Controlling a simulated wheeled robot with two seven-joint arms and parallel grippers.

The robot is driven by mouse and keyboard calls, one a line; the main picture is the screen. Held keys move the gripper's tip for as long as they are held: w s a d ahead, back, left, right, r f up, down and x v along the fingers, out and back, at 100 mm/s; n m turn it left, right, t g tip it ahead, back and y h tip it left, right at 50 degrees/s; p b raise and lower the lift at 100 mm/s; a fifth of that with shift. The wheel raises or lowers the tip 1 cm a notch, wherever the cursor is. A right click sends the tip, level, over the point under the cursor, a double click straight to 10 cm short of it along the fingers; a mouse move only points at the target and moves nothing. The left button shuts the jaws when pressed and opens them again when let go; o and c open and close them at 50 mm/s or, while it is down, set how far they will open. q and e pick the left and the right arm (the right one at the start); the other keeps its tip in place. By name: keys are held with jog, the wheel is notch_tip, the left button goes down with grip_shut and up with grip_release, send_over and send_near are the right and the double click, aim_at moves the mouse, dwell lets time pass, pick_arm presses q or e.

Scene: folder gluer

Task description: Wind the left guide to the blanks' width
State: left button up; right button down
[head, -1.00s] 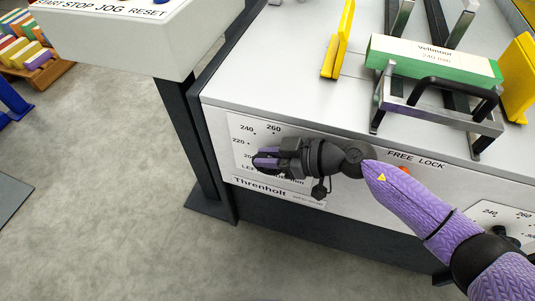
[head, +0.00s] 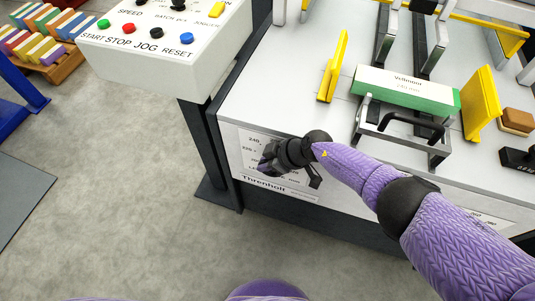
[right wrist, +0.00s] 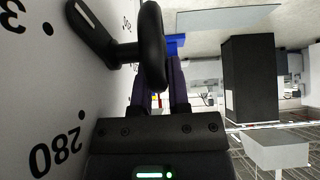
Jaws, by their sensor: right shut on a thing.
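The left guide (head: 333,68) is an upright yellow plate on the machine's top, with a small gap to its right before the blanks (head: 405,88). The blanks form a green and white stack marked 240 mm. The dial plate (head: 293,183) is on the front panel, partly hidden by my right gripper (head: 265,160). In the right wrist view, the black handwheel (right wrist: 152,45) and a black pointer (right wrist: 92,32) stand before the dial. My right gripper (right wrist: 160,85) is shut on the handwheel; the exact contact is partly hidden. My left gripper is out of view.
The yellow right guide (head: 481,103) stands beyond the blanks. A metal frame with a black handle (head: 410,122) stands before them. The control box (head: 165,45) overhangs the floor at the left. The floor in front is clear.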

jog(key=shift+a+h, duration=0.15)
jog(key=shift+h, duration=0.35)
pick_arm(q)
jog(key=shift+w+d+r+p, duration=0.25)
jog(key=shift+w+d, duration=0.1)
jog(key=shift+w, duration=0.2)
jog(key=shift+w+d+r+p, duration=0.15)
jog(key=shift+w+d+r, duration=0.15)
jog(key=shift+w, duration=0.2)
pick_arm(e)
jog(key=shift+f+h, duration=0.1)
jog(key=shift+h, duration=0.2)
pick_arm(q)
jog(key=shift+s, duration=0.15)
pick_arm(e)
jog(key=c, duration=0.6)
grip_release()
jog(key=shift+r+p, duration=0.35)
jog(key=shift+p, duration=0.05)
jog(key=p+v, duration=0.9)
jog(key=shift+w, duration=0.25)
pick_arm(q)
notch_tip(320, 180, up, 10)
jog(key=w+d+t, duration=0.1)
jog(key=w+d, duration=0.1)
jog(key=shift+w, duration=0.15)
pick_arm(e)
jog(key=shift+s+d, duration=0.15)
jog(key=shift+d, duration=0.1)
